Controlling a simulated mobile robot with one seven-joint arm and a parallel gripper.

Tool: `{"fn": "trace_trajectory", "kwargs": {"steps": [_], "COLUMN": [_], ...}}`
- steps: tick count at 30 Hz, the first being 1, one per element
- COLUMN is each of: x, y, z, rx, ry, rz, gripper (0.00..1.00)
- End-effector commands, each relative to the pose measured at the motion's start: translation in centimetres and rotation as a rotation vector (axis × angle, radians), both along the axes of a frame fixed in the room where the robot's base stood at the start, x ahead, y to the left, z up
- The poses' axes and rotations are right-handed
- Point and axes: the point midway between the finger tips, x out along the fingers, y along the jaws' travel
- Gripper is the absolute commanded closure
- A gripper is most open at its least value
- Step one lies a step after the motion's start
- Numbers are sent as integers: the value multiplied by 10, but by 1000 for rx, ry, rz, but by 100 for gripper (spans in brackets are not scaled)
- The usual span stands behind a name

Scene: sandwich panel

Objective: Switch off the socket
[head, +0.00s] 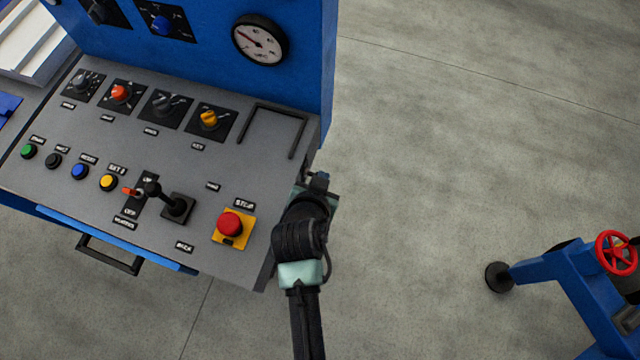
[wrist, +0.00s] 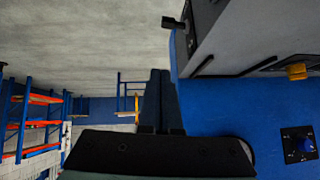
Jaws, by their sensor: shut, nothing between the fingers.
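No thing in view can be clearly told to be the socket. A dark fitting with a small black knob or lever (wrist: 173,22) juts from the grey console's side at the top of the wrist view; it may be the socket switch, but I cannot tell. My gripper (wrist: 160,72) is shut and empty, in front of the blue panel's edge and apart from that fitting. In the head view my wrist is beside the console's right edge, and its fingertips are hidden.
The grey console (head: 75,220) carries several knobs, buttons, a lever, a red emergency stop (head: 230,223) and a black handle frame (head: 272,122). A gauge (head: 260,40) is on the blue panel (head: 310,60). Floor to the right is clear up to a blue stand with a red handwheel (head: 616,253).

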Motion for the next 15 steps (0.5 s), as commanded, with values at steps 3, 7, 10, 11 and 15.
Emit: {"fn": "trace_trajectory", "kwargs": {"steps": [3, 7, 10, 11, 15], "x": [-15, -26, -32, -33, -34], "y": [1, 2, 3, 3, 3], "z": [14, 25, 30, 31, 33], "rx": [-1, -1, -1, -1, -1], "ry": [0, 0, 0, -1, 0], "rz": [-1, -1, -1, -1, -1], "gripper": [100, 100, 100, 100, 100]}}
